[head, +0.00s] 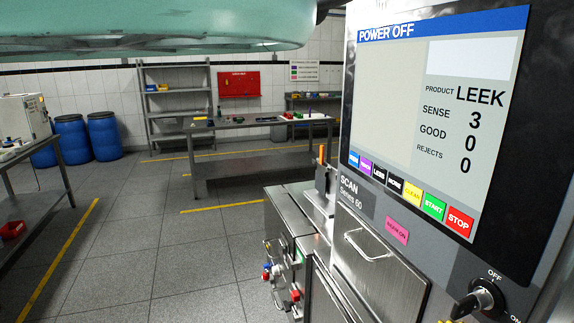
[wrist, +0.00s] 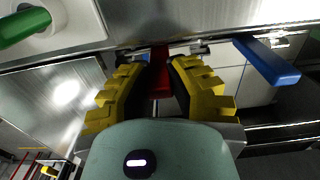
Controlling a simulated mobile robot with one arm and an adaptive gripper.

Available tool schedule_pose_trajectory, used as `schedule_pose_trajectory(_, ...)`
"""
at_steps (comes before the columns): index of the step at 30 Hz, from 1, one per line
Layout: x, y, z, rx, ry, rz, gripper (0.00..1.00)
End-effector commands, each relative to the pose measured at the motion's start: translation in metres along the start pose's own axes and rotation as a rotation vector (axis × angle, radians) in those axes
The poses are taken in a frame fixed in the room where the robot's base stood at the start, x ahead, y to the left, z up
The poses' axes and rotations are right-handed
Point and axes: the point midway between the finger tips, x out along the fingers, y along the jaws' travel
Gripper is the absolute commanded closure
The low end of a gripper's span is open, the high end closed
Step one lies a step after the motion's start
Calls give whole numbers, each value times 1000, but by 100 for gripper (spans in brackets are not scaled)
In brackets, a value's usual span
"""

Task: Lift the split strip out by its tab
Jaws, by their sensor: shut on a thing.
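In the wrist view, my gripper (wrist: 158,60) has yellow ridged fingers with dark inner faces. They are closed in on a narrow red piece (wrist: 160,72) at the lower edge of a metal panel. The red piece looks like a tab, but its upper end and any strip joined to it cannot be made out. The split strip itself is not clearly recognizable in either view. In the head view, the gripper is not clearly seen.
A blue lever (wrist: 268,62) is right of my fingers, and a green rod (wrist: 24,26) in a white fitting is upper left. In the head view, the scanner screen (head: 440,125) reads POWER OFF, above a key switch (head: 480,298). Open floor (head: 150,240) lies left of the machine.

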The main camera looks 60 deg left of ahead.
Motion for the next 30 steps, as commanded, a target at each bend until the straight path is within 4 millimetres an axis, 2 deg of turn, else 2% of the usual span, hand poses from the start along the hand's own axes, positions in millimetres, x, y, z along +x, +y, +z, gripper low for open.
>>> schedule_pose_trajectory(10,-1,0,1,-3,-1,1,100)
schedule_pose_trajectory(30,-20,0,3,-6,-3,1,100)
